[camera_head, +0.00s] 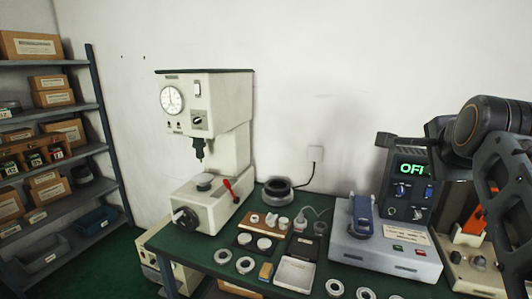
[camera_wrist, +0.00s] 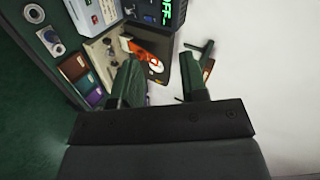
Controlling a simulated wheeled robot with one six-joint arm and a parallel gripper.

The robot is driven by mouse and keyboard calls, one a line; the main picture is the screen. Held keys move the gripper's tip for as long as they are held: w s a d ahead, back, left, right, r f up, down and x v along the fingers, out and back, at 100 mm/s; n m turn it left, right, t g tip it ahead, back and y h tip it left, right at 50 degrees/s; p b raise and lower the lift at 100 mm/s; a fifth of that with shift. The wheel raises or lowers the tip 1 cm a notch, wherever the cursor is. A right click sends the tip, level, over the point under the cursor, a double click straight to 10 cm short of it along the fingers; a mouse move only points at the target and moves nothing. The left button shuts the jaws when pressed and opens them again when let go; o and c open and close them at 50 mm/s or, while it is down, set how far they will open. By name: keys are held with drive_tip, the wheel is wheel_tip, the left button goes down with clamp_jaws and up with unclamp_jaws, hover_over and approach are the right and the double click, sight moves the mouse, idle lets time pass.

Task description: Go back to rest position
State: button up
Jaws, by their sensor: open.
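My gripper (camera_wrist: 167,80) shows in the wrist view with its two dark fingers spread apart and nothing between them. It hangs over the right end of the green bench, near a beige panel with an orange part (camera_wrist: 146,48). In the head view my arm fills the right edge, and the gripper's fingertips cannot be made out there. Part of the grey control box (camera_head: 408,188) with a green lit display is close to my arm in the head view.
A white press with a dial (camera_head: 215,130) stands on the green bench (camera_head: 205,250). Several bearing rings (camera_head: 245,265), a white tray (camera_head: 295,273) and a grey device with a blue clamp (camera_head: 390,250) lie on it. Shelves with boxes (camera_head: 60,185) stand at left.

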drive_tip(key=s+a+f+n+g+y, duration=0.1)
drive_tip(key=a+f+n+g, duration=0.1)
drive_tip(key=f+n, duration=0.6)
drive_tip(key=s+a+f+n+g+y, duration=0.1)
drive_tip(key=a+f+n+g+y, duration=0.3)
drive_tip(key=f, duration=0.8)
drive_tip(key=s+a+f+n+g, duration=0.1)
drive_tip(key=s+a+f+n, duration=0.2)
drive_tip(key=f, duration=0.3)
drive_tip(key=s+a+f+n+g, duration=0.1)
drive_tip(key=s+a+f+n, duration=0.2)
drive_tip(key=f, duration=0.4)
drive_tip(key=shift+s+a+n+h, duration=0.2)
drive_tip(key=shift+a+n+h, duration=0.1)
drive_tip(key=shift+a+n, duration=0.65)
drive_tip(key=shift+o, duration=0.2)
